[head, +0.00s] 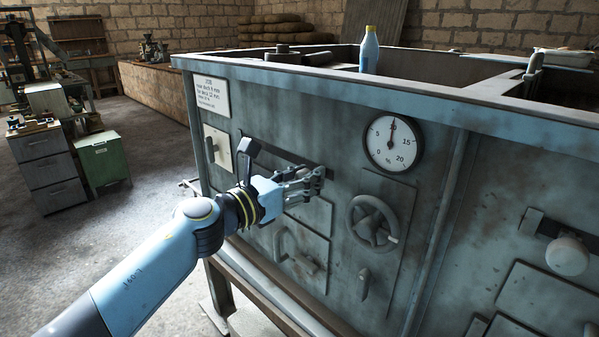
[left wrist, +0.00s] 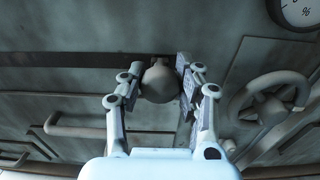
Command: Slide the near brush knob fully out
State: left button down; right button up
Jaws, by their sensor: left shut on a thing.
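A round, pale grey brush knob (left wrist: 160,84) sits at the right end of a dark horizontal slot (left wrist: 70,60) in the blue-grey tank's front wall. My left gripper (head: 318,180) is at the right end of this slot, which also shows in the head view (head: 285,153). In the left wrist view its two fingers (left wrist: 158,88) stand either side of the knob and are shut on it. In the head view the fingers mostly hide this knob. A second round knob (head: 568,256) on a short dark slot shows at far right, untouched. My right gripper is out of view.
A handwheel (head: 373,222) and a round dial (head: 394,143) are on the wall right of my left gripper. A bar handle (head: 298,252) on a panel is below it. A bottle (head: 369,50) stands at the tank's top. Open floor lies left.

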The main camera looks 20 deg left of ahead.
pick_arm(q)
jog(key=shift+s+d+f, duration=0.1)
jog(key=shift+f, duration=0.05)
jog(key=c, duration=1.2)
grip_release()
jog(key=o, duration=0.3)
jog(key=shift+d, duration=0.2)
jog(key=shift+a, duration=0.1)
jog(key=shift+s+a, duration=0.15)
jog(key=shift+s, duration=0.2)
jog(key=v, duration=1.1)
jog(key=shift+s, duration=0.1)
